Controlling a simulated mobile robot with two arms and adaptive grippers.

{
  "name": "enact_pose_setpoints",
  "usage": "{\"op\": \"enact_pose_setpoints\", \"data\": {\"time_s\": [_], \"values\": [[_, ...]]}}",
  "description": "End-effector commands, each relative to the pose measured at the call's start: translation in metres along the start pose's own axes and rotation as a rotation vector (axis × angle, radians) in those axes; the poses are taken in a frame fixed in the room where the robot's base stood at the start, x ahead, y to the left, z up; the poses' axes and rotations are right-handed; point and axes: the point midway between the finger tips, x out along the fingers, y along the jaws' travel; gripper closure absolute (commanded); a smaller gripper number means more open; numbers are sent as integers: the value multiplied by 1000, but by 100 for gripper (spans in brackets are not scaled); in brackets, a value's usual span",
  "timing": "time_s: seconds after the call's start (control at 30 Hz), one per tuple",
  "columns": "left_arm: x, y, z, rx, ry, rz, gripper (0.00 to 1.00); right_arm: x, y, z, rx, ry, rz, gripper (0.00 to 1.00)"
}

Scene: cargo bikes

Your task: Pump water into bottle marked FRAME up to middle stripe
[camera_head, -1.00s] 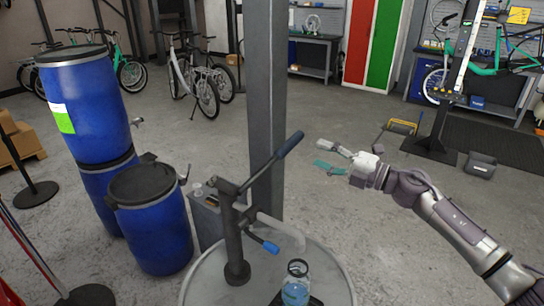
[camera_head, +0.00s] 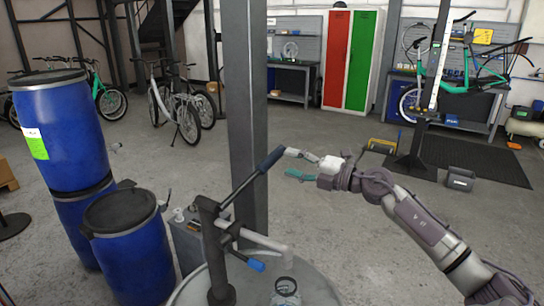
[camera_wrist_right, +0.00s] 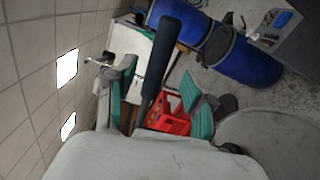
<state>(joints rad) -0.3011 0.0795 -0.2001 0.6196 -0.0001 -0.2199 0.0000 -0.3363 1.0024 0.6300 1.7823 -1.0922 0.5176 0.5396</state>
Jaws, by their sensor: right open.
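The hand pump (camera_head: 212,245) stands on a grey drum, with its lever up and a dark blue grip (camera_head: 271,159) at the lever's upper end. A pale spout (camera_head: 262,240) points right, above a clear bottle (camera_head: 286,287) with a dark neck; the picture's bottom edge cuts the bottle off, so its marking and stripes are not visible. My right gripper (camera_head: 292,164) is open at the grip's end. In the right wrist view the grip (camera_wrist_right: 163,60) shows between the teal-padded fingers (camera_wrist_right: 160,90), with no clear contact. My left gripper is out of view.
The drum's top (camera_head: 195,290) fills the bottom centre. A grey post (camera_head: 245,110) rises behind the pump. Blue barrels (camera_head: 130,255) stand to the left. A bike stand (camera_head: 418,150) and dark mat are back right. Open floor lies between.

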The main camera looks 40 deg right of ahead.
Motion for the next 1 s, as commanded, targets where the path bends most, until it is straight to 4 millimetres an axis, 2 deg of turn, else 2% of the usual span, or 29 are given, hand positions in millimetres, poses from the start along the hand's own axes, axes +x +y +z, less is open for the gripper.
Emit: {"op": "enact_pose_setpoints", "data": {"time_s": [0.2, 0.4, 0.6, 0.87, 1.0], "values": [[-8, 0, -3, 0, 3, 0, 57, 36, 4, 1, -3, -1, 3, 47], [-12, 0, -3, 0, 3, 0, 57, 56, 2, 1, -1, -2, 3, 47], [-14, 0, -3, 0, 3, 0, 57, 64, 0, 0, -1, -1, 0, 47], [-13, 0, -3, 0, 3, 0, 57, 64, 0, 0, -1, 0, 0, 47], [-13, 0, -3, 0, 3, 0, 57, 64, 0, 0, -1, 0, 0, 67]]}}
